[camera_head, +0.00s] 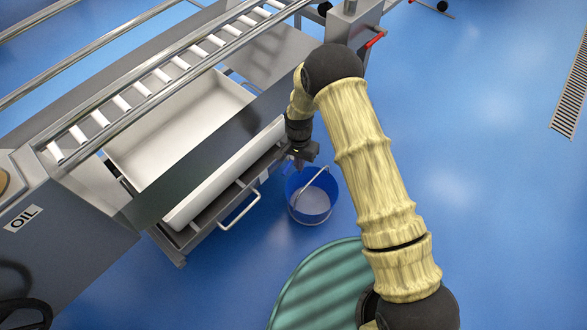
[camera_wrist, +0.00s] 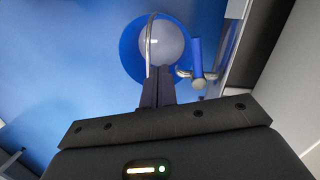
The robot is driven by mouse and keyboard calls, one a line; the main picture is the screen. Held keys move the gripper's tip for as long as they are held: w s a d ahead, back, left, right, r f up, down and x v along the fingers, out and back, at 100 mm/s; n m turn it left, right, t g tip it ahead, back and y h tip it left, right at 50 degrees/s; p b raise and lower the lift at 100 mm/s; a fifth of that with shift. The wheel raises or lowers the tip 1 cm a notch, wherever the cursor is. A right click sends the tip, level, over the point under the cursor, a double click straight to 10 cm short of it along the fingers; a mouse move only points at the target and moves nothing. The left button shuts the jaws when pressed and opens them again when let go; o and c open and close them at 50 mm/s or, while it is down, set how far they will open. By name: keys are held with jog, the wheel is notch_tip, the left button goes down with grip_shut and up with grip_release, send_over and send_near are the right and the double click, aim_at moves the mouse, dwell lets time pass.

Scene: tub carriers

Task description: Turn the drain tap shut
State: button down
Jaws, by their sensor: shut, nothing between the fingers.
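The drain tap (camera_wrist: 196,60) shows in the wrist view as a blue lever on a chrome body beside the grey metal wall at the right. My gripper (camera_wrist: 158,70) is shut and empty. Its fingertips are just left of the tap with a small gap in the picture, over a blue bucket (camera_wrist: 130,50). In the head view my gripper (camera_head: 299,163) is by the corner of the tub carrier (camera_head: 205,213), just above the bucket (camera_head: 313,207). The tap cannot be made out there, behind my gripper and arm.
The bucket's wire handle (camera_wrist: 148,40) stands up close to my fingers. A pull handle (camera_head: 240,210) sticks out from the carrier's front. A red lever (camera_head: 376,39) is at the top.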

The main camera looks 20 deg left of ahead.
jog(key=s+d+f+y+b, duration=0.2)
jog(key=d+f+y, duration=0.1)
jog(key=d+f, duration=0.15)
jog(key=d+r+t+y+b, duration=0.3)
jog(key=d+r+y+b, duration=0.1)
jog(key=r, duration=0.3)
jog(key=shift+s+d+y, duration=0.15)
jog(key=shift+y, duration=0.75)
jog(key=b, duration=0.7)
send_near(288, 167)
jog(key=shift+s+d+f+x, duration=0.4)
jog(key=shift+d+f+x, duration=0.1)
jog(key=shift+x, duration=2.9)
jog(key=shift+s, duration=0.3)
jog(key=shift+a+r, duration=0.15)
